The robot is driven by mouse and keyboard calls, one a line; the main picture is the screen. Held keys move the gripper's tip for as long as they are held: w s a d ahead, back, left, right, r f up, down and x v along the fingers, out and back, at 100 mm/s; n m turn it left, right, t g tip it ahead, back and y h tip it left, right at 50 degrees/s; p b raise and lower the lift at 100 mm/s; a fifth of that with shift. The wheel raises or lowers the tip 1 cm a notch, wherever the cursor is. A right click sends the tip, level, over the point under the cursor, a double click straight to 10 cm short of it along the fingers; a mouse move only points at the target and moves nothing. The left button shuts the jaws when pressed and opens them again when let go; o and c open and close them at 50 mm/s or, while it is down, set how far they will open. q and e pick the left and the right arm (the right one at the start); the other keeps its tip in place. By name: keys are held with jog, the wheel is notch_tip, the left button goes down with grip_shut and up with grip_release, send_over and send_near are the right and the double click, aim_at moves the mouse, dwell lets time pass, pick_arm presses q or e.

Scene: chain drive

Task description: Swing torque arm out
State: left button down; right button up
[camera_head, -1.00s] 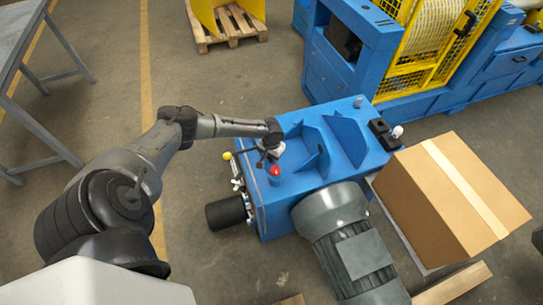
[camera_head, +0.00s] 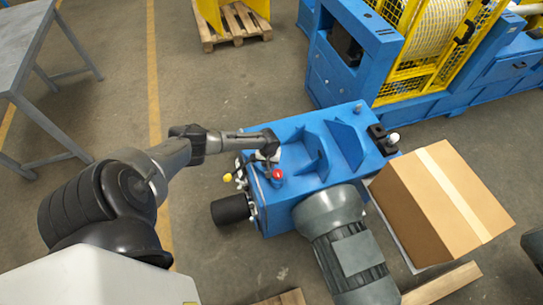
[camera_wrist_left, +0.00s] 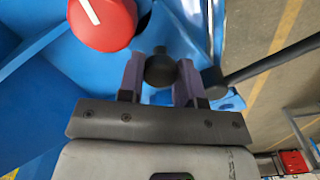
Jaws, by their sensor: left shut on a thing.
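My left gripper (camera_head: 267,153) is over the left end of the blue machine (camera_head: 321,143). In the left wrist view, the fingers of the gripper (camera_wrist_left: 160,72) are shut on a dark round knob (camera_wrist_left: 161,70). A dark rod (camera_wrist_left: 275,62) runs out to the right beside the fingers from a dark hub. I cannot tell how the knob joins the rod, or which part is the torque arm. A red knob (camera_head: 277,175) with a white mark stands close beside the gripper; it also shows in the left wrist view (camera_wrist_left: 102,22). My right gripper is not in view.
A grey motor (camera_head: 345,240) and a cardboard box (camera_head: 425,215) stand at the machine's right front. A yellow knob (camera_head: 227,178) and a black cylinder (camera_head: 230,209) stick out at its left end. A grey table (camera_head: 28,40) stands far left; the floor between is clear.

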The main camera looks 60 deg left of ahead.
pick_arm(q)
jog(key=n+p, duration=0.1)
jog(key=s+n+p, duration=0.1)
jog(key=p, duration=0.1)
jog(key=shift+s+d+r+n, duration=0.2)
jog(key=shift+d+n, duration=0.1)
jog(key=shift+n, duration=0.1)
jog(key=shift+s+d+f+n+p, duration=0.15)
jog(key=shift+s+n+p, duration=0.15)
jog(key=shift+n+p, duration=0.4)
jog(key=c, duration=1.1)
grip_release()
jog(key=shift+r, duration=0.4)
jog(key=shift+r+p, duration=2.4)
jog(key=shift+r, duration=4.1)
